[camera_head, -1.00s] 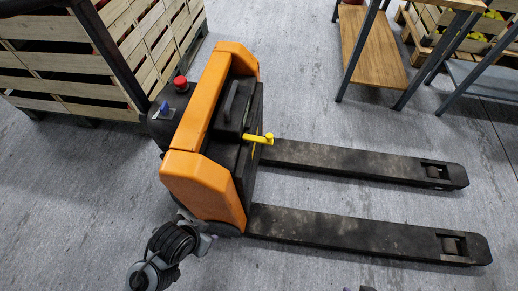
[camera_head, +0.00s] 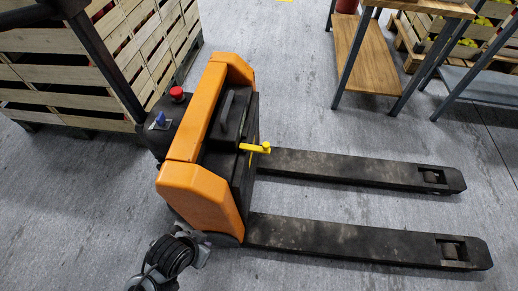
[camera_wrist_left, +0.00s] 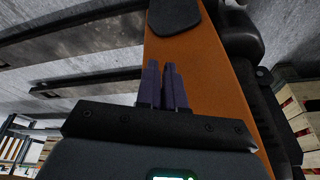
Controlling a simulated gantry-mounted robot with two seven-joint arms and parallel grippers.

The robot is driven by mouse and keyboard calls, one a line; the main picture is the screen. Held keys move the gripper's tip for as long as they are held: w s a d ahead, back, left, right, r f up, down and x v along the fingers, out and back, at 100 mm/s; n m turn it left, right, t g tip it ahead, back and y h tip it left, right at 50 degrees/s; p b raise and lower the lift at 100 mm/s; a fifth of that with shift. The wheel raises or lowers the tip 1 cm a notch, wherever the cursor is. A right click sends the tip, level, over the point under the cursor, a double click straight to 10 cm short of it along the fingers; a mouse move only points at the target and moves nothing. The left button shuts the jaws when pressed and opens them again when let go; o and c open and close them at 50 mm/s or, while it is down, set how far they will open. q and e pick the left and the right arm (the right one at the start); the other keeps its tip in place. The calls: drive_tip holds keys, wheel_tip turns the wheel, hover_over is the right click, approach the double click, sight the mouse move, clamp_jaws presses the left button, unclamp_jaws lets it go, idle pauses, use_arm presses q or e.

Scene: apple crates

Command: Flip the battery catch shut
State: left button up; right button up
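The battery catch is a yellow lever (camera_head: 254,148) on the fork side of an orange and black pallet truck (camera_head: 195,192). It sticks out to the right, over the near end of the far fork. My left arm comes in at the bottom left of the head view, beside the truck's near end and apart from the catch. In the left wrist view my left gripper (camera_wrist_left: 162,72) has its dark fingers close together with nothing between them, in front of the orange cover. The catch cannot be made out there. My right gripper is not in view.
Two dark forks (camera_head: 350,238) reach right along the grey floor. A red knob (camera_head: 177,94) and a blue one sit on the truck's far left side. A slatted wooden crate (camera_head: 75,75) stands at the upper left, a wooden-shelved table (camera_head: 365,60) at the upper right.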

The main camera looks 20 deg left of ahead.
use_arm(q)
drive_tip(key=w+r+t+p, duration=0.1)
drive_tip(key=r+p, duration=0.5)
drive_tip(key=p, duration=0.1)
drive_tip(key=w+d+r+p, duration=0.1)
drive_tip(key=w+r+p, duration=0.1)
drive_tip(key=r+p, duration=0.5)
drive_tip(key=w+d+r+t+p, duration=0.1)
drive_tip(key=w+r+p, duration=0.1)
drive_tip(key=r+p, duration=0.4)
drive_tip(key=shift+d+r+t+h+p, duration=0.1)
drive_tip(key=shift+r+t+h+p, duration=0.25)
drive_tip(key=shift+p, duration=0.6)
clamp_jaws()
drive_tip(key=w+d+f+n+t, duration=0.1)
drive_tip(key=w+d+f+t, duration=0.4)
drive_tip(key=w+t, duration=0.3)
drive_tip(key=shift+d+n+t+p, duration=0.15)
drive_tip(key=shift+n+t+p, duration=0.25)
drive_tip(key=shift+t, duration=0.45)
drive_tip(key=shift+w, duration=0.1)
drive_tip(key=shift+w+f, duration=0.1)
